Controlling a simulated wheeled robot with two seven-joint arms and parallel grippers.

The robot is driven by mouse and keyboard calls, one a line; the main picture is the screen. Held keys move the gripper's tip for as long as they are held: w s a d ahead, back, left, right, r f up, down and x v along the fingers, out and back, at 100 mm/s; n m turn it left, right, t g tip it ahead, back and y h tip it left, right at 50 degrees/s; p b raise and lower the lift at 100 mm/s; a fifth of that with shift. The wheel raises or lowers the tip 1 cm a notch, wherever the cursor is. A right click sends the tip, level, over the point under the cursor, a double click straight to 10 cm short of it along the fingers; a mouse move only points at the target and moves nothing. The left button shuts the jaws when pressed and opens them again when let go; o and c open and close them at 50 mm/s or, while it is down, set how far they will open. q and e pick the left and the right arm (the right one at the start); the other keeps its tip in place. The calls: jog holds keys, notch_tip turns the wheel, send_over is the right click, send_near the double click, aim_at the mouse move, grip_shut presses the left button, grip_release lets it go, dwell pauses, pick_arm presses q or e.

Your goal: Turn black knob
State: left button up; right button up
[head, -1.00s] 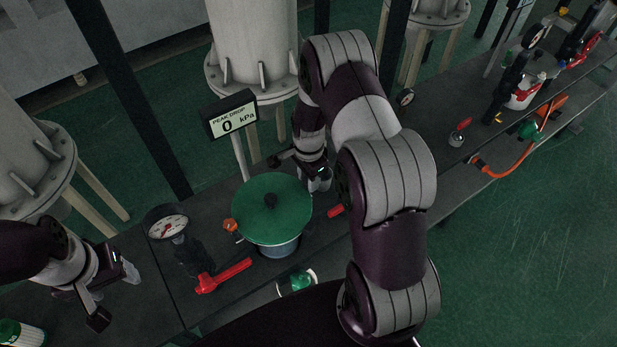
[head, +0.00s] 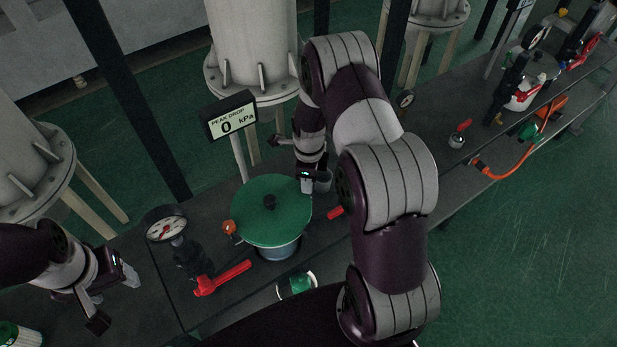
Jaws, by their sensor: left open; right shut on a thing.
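My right gripper (head: 314,183) is at the lid's right rear edge, apart from that knob. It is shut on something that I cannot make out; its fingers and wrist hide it. I cannot tell whether that is another black knob. My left gripper (head: 114,297) is open and empty at the lower left, away from the pot.
Left of the pot are a pressure gauge (head: 166,226) and a red lever (head: 222,279). A display (head: 229,118) reading 0 kPa stands behind. My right arm covers part of the bench. An orange hose (head: 506,174) and more fittings lie at the right.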

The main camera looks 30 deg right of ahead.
jog(key=shift+w+r+m, duration=0.1)
jog(key=shift+w+m, duration=0.05)
jog(key=shift+m, duration=0.15)
dwell(0.4)
jog(key=o, duration=1)
jog(key=shift+o, duration=0.2)
jog(key=shift+r, duration=0.3)
notch_tip(320, 180, up, 12)
jog(key=b, duration=0.3)
